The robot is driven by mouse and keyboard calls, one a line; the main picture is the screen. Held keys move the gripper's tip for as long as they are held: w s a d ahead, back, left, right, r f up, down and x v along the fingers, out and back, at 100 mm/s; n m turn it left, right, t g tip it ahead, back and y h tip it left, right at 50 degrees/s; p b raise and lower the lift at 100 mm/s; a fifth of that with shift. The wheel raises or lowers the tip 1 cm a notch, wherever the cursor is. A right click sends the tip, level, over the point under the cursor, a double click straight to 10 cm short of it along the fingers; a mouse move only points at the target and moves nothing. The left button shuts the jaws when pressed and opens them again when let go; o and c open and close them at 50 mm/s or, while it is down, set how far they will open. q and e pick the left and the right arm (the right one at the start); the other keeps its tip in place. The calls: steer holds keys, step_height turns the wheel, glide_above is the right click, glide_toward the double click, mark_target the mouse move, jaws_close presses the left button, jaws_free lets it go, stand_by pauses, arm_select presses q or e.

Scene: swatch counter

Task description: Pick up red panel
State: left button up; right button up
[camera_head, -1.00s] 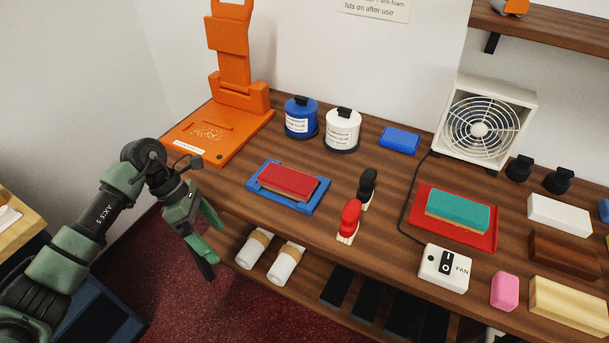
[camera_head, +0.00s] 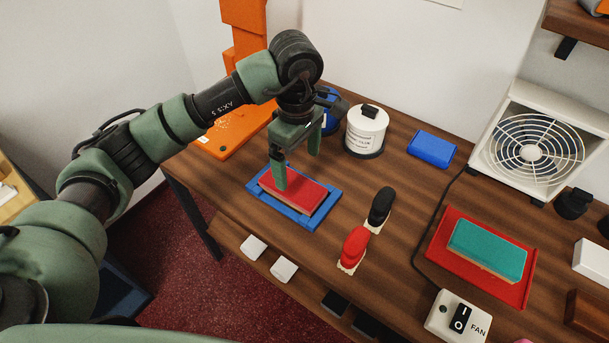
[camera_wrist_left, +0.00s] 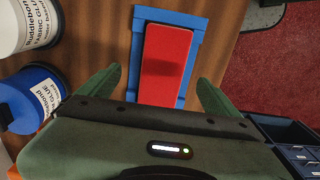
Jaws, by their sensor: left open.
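The red panel (camera_head: 304,191) lies flat on a blue tray (camera_head: 326,214) on the wooden counter. My left gripper (camera_head: 296,168) is open above the panel in the head view, fingers pointing down, one at each side. In the left wrist view, the red panel (camera_wrist_left: 166,62) and the blue tray (camera_wrist_left: 186,18) lie ahead of the open left gripper (camera_wrist_left: 160,88), between the lines of its two fingers. Nothing is between the fingertips. One finger hides part of the panel in the head view. My right gripper is not in view.
A white glue pot (camera_head: 366,130) and a blue pot (camera_head: 329,118) stand behind the gripper. Red (camera_head: 353,248) and black (camera_head: 380,208) handled tools stand to the right. A teal panel (camera_head: 487,248) lies on a red tray (camera_head: 445,230). A fan (camera_head: 530,148) stands at the back right.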

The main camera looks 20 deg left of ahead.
mark_target(292, 184)
arm_select(q)
steer(key=shift+s+f, duration=0.1)
steer(key=shift+f, duration=0.35)
steer(key=shift+s+a+f+p, duration=0.25)
steer(key=shift+a+f+p, duration=0.1)
steer(key=shift+f, duration=0.25)
steer(key=shift+s+a+f+p, duration=0.2)
steer(key=shift+a+f+p, duration=0.15)
steer(key=shift+f, duration=0.25)
steer(key=f, duration=0.1)
steer(key=w+f, duration=0.1)
steer(key=shift+f+p, duration=0.35)
steer(key=shift+f, duration=0.6)
steer(key=c, duration=1.4)
steer(key=shift+c, duration=0.9)
steer(key=shift+r, duration=0.15)
